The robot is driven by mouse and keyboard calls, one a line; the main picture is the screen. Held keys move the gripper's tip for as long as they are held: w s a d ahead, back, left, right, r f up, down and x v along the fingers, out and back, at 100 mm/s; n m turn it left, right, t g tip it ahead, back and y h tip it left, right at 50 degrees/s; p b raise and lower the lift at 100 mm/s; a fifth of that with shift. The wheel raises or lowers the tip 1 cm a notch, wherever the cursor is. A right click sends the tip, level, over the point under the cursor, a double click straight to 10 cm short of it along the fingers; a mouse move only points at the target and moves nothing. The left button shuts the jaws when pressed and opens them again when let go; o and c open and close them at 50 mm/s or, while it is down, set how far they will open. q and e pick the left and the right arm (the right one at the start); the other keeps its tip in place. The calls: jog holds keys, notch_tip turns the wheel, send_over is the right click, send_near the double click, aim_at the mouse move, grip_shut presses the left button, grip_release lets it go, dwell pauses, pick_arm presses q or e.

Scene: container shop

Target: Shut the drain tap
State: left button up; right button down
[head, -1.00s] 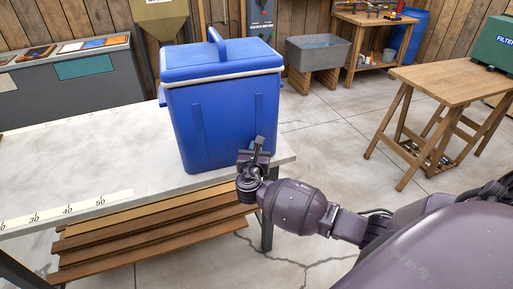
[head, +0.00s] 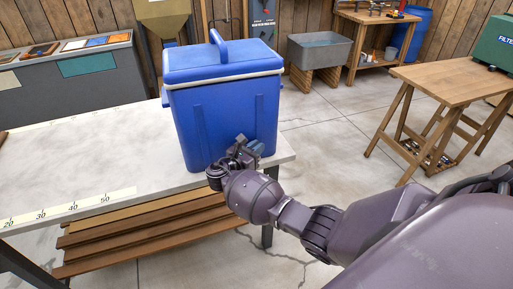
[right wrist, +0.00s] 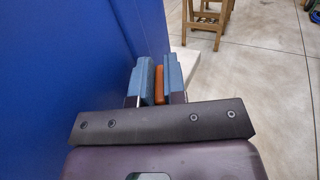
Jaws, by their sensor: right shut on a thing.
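The blue cooler (head: 222,120) with a blue lid and raised handle stands upright at the right end of the grey-topped table. Its blue wall (right wrist: 60,70) fills the left of the right wrist view. My right gripper (head: 246,150) is at the cooler's lower front right. In the right wrist view its two blue-padded fingers are shut on an orange piece (right wrist: 159,84), which appears to be the drain tap's lever. The rest of the tap is hidden by the gripper, and its angle cannot be told. My left gripper is not in view.
The table (head: 60,165) has a printed scale (head: 75,208) along its front edge, with brown boards (head: 150,230) stacked below. A wooden trestle table (head: 450,82) stands at the right. A grey sink (head: 319,58) is behind. The floor between them is clear.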

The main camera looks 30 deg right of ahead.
dwell(0.4)
jog(key=c, duration=1.5)
grip_release()
jog(key=shift+o, duration=0.2)
jog(key=v, duration=1)
jog(key=shift+a, duration=0.4)
jog(key=shift+o, duration=0.4)
